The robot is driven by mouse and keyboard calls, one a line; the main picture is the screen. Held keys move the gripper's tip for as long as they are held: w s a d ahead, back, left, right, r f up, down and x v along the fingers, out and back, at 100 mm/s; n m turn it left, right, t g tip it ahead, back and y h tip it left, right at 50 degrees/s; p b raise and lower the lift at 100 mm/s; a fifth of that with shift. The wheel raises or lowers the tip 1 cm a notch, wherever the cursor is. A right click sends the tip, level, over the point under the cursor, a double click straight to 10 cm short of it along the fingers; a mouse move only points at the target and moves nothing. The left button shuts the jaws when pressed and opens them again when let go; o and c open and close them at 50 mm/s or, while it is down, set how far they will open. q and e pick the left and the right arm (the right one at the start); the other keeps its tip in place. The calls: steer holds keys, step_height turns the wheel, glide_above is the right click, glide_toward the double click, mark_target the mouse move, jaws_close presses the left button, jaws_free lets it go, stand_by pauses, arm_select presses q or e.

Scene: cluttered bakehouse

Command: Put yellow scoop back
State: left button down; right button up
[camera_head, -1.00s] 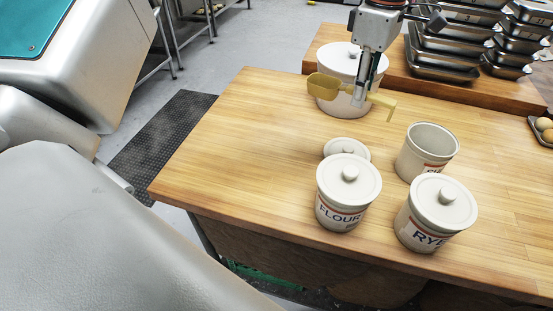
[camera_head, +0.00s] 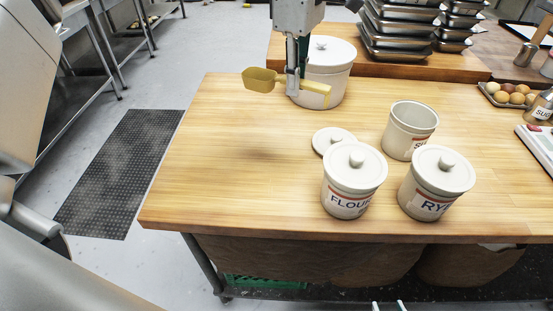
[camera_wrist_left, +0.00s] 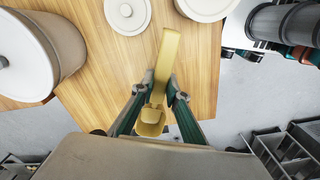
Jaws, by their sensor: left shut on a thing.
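My left gripper (camera_head: 292,92) is shut on the yellow scoop (camera_head: 259,80) by its handle, held in front of the big lidded crock (camera_head: 326,82). The scoop's bowl points left in the head view. In the left wrist view the scoop (camera_wrist_left: 167,52) lies between the fingers (camera_wrist_left: 155,92). An open canister (camera_head: 411,128) stands on the table, its label partly hidden by the rye canister (camera_head: 437,182). A loose lid (camera_head: 331,138) lies behind the flour canister (camera_head: 353,180). Two fingertips of my right gripper (camera_head: 388,307) show apart at the bottom edge, with nothing visible between them.
Metal pans (camera_head: 405,45) are stacked on a raised board at the back. A tray of eggs (camera_head: 508,97), a bottle (camera_head: 541,107) and a scale (camera_head: 540,148) stand at the right. The wooden table (camera_head: 240,160) is clear at its left and middle.

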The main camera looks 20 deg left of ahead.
arm_select(q)
step_height(320, 180, down, 20)
steer(key=shift+r+b, duration=0.1)
steer(key=shift+b, duration=0.35)
steer(key=c, duration=2.3)
jaws_free()
steer(key=shift+f, duration=0.25)
steer(key=shift+c, duration=0.2)
steer(key=o, duration=0.4)
steer(key=shift+c, duration=0.2)
steer(key=shift+r, duration=0.15)
step_height(320, 180, up, 12)
